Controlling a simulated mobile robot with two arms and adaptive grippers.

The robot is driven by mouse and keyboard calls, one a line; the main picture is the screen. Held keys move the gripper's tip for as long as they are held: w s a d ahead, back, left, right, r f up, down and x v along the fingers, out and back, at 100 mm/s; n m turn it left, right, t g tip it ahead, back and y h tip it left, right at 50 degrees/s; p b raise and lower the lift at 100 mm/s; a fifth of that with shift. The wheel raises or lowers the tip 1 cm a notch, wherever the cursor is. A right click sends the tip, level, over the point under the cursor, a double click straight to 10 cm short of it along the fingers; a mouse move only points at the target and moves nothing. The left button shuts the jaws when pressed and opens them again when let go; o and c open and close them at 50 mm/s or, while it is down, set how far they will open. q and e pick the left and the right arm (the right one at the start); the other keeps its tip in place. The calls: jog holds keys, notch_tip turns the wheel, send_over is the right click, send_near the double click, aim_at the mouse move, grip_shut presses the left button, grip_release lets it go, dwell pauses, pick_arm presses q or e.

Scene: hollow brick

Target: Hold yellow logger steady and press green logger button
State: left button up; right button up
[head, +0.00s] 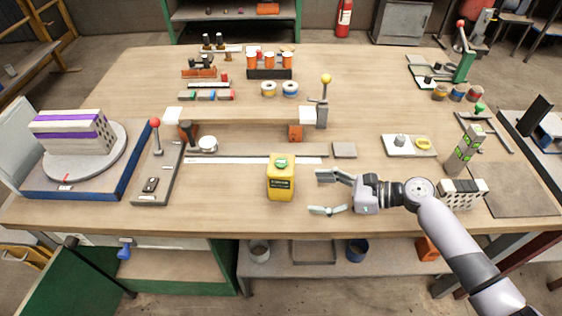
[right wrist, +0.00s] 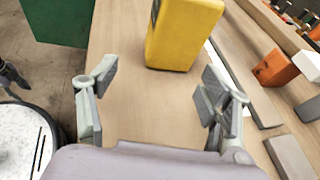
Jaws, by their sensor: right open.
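The yellow logger (head: 281,183) stands upright near the front middle of the wooden table. Its green button (head: 281,162) is on its top. My right gripper (head: 326,192) is open and empty just right of the logger, with its fingers pointing left towards it and a gap between. In the right wrist view the logger (right wrist: 183,32) stands ahead, beyond the two spread fingers (right wrist: 155,98); its top is cut off there. My left gripper is not in view.
A grey plate (head: 344,150) lies right of the logger, behind my right gripper. A lever fixture (head: 156,175) stands to the left. A perforated hollow brick (head: 463,194) is by my right arm. The front table edge is close; bare wood lies left of the logger.

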aim_at(286, 184)
jog(key=shift+w+d+r+m, duration=0.1)
jog(key=shift+w+r+m, duration=0.15)
jog(key=shift+w, duration=0.55)
jog(key=shift+w+a+f, duration=0.1)
jog(key=shift+a+f, duration=0.05)
jog(key=shift+a, duration=0.1)
jog(key=b+x, duration=0.2)
jog(key=x, duration=0.2)
jog(key=shift+a+f, duration=0.1)
jog(key=shift+a, duration=0.15)
jog(key=x, duration=0.3)
jog(key=shift+a, duration=0.1)
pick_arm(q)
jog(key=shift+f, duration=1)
pick_arm(e)
jog(key=shift+w+a, duration=0.25)
jog(key=shift+a, duration=0.4)
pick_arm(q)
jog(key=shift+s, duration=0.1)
pick_arm(e)
jog(key=shift+c, duration=0.2)
jog(key=c, duration=0.6)
jog(key=o, duration=0.9)
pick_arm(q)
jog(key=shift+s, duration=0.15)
